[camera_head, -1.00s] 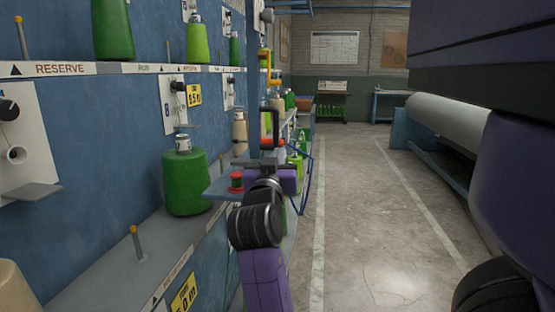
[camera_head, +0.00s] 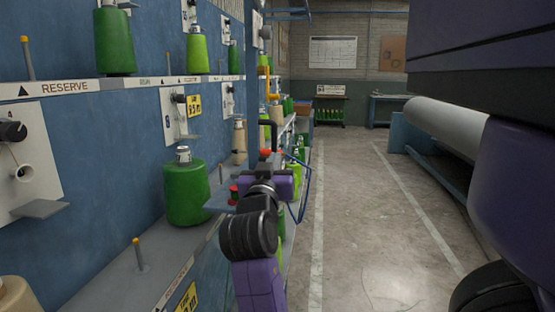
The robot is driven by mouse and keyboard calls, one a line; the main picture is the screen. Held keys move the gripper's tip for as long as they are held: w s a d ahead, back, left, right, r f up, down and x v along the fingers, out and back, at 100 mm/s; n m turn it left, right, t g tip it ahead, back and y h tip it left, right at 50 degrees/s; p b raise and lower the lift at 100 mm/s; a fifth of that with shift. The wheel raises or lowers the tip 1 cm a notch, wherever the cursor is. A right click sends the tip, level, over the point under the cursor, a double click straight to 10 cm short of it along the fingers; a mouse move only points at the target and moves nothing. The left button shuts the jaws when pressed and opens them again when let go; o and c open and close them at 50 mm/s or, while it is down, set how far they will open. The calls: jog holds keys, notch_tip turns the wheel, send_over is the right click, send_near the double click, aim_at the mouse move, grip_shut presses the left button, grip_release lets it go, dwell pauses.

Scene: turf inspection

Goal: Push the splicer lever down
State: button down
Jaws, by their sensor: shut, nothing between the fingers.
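My gripper (camera_head: 267,166) is at the end of the purple arm, close in front of the handle in this view. Its fingers are mostly hidden by the wrist, and it holds nothing visible. Contact with the handle cannot be told.
A blue creel wall on the left carries green cones, such as a large one (camera_head: 187,192), on a grey ledge (camera_head: 150,262). An upright orange-tipped peg (camera_head: 139,254) stands on the ledge. A white roll (camera_head: 446,118) lies at the right. The aisle floor (camera_head: 365,220) is clear.

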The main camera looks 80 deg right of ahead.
jog(key=v, duration=0.6)
jog(key=shift+a+b, duration=0.25)
jog(key=shift+b, duration=0.05)
jog(key=shift+r, duration=0.15)
